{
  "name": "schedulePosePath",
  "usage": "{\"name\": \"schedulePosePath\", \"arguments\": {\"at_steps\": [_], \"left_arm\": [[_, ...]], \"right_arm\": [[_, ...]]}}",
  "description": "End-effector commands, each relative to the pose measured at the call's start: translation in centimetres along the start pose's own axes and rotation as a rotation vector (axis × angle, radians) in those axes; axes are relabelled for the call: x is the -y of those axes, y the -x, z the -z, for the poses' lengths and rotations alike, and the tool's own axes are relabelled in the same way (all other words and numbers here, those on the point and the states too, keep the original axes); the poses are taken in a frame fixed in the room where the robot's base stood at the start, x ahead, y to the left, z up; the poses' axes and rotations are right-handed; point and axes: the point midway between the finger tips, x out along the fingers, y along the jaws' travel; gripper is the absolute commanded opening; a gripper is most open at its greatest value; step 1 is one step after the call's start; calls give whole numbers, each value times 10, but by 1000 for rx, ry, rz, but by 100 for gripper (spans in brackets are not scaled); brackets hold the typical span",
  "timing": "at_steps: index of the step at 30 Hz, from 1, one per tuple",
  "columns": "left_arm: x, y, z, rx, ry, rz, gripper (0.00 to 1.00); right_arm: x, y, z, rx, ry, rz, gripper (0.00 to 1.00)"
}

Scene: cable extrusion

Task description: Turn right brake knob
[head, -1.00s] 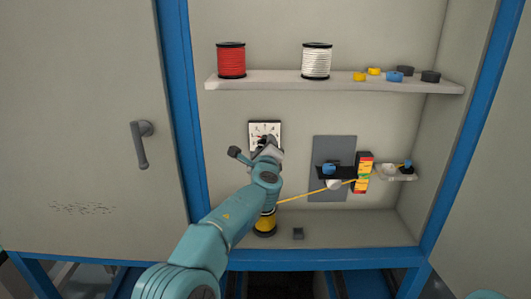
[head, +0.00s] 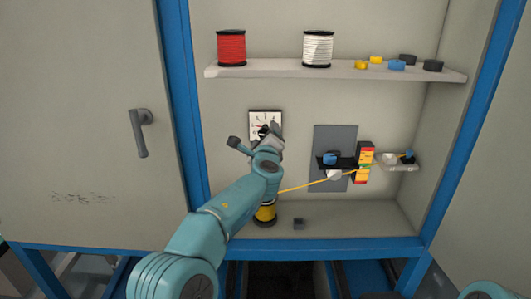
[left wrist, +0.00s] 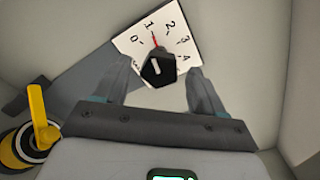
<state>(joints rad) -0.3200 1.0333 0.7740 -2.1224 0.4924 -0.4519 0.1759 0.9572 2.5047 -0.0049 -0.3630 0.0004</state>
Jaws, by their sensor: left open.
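A white dial plate (head: 265,118) with numbers is on the back wall of the cabinet, and my left gripper (head: 271,133) is in front of it, partly covering it. In the left wrist view, the dial plate (left wrist: 182,32) carries a black knob (left wrist: 158,69) with a white mark. A red pointer lies near the 1. The left gripper (left wrist: 160,77) is open, with one finger on each side of the knob. I cannot tell whether the fingers touch it. My right gripper is not in view.
A yellow cable spool (head: 265,213) stands below, its yellow cable running right to a red and yellow block (head: 364,162) by a grey panel (head: 331,134). A shelf (head: 280,70) above holds red and white spools and several small caps. A cabinet door (head: 80,130) is at left.

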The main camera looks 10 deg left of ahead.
Motion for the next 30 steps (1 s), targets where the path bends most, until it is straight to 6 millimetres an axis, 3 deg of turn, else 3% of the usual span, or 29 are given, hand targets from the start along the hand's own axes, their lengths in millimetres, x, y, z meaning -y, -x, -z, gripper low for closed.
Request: {"name": "schedulePosePath", "arguments": {"at_steps": [3,9,21,30], "left_arm": [[-6,16,4,0,0,2,70],[-5,56,4,-1,1,4,70],[-2,141,1,0,1,2,70],[-1,157,0,1,1,1,70]], "right_arm": [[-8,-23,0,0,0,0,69],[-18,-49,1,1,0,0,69],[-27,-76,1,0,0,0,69],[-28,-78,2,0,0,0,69]]}}
